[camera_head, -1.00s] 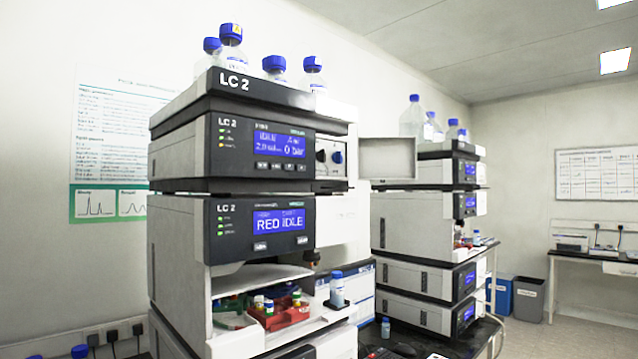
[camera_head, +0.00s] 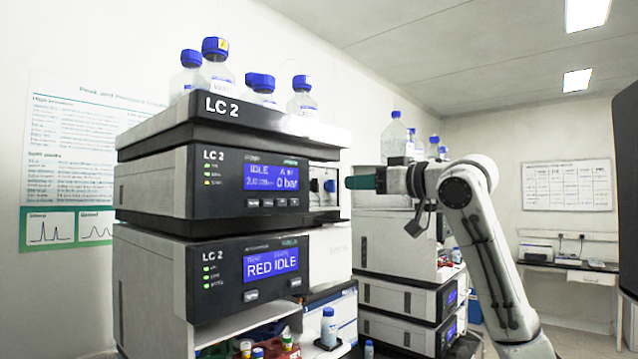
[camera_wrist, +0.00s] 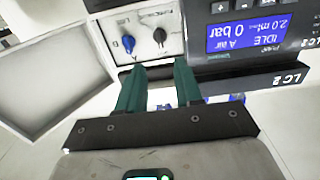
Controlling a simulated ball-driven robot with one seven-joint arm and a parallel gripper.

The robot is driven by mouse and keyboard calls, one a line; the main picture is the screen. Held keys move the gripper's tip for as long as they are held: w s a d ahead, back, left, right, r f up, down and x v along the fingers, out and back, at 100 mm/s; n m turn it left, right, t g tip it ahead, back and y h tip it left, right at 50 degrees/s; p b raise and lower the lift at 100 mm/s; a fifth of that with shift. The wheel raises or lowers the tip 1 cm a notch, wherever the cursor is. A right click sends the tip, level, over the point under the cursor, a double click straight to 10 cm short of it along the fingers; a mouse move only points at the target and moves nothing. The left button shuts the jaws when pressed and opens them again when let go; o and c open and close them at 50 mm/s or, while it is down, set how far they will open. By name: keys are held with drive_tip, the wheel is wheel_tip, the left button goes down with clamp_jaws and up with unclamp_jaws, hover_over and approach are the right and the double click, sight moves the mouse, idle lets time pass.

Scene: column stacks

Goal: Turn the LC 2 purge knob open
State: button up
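The LC 2 pump module (camera_head: 228,182) shows "IDLE" and 0 bar on its blue display (camera_head: 271,177). Right of the display are a black knob (camera_head: 314,186) and a blue knob (camera_head: 330,186). In the wrist view, which is upside down, the blue knob (camera_wrist: 128,43) is left of the black knob (camera_wrist: 160,35); their labels are too blurred to read. My gripper (camera_wrist: 160,66) is open and empty, its green fingers pointing at the knob panel. The black knob lies ahead of the gap; the blue one is near the left finger's line. In the head view my gripper (camera_head: 350,182) is just right of the blue knob.
Blue-capped bottles (camera_head: 215,65) stand on top of the LC 2 stack. A pale open door panel (camera_wrist: 55,65) is left of the knobs in the wrist view. A second instrument stack (camera_head: 400,300) stands behind my arm. Vials and a bottle (camera_head: 328,328) are below.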

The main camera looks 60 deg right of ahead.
sight(318, 184)
drive_tip(key=p+x, duration=0.3)
drive_tip(key=x, duration=0.6)
drive_tip(key=shift+r, duration=0.2)
drive_tip(key=shift+w+d+f+p, duration=0.1)
drive_tip(key=shift+w+d+p, duration=0.1)
drive_tip(key=shift+w, duration=0.2)
drive_tip(key=shift+w+d+f+p, duration=0.1)
drive_tip(key=shift+w+p, duration=0.05)
drive_tip(key=shift+w, duration=0.2)
clamp_jaws()
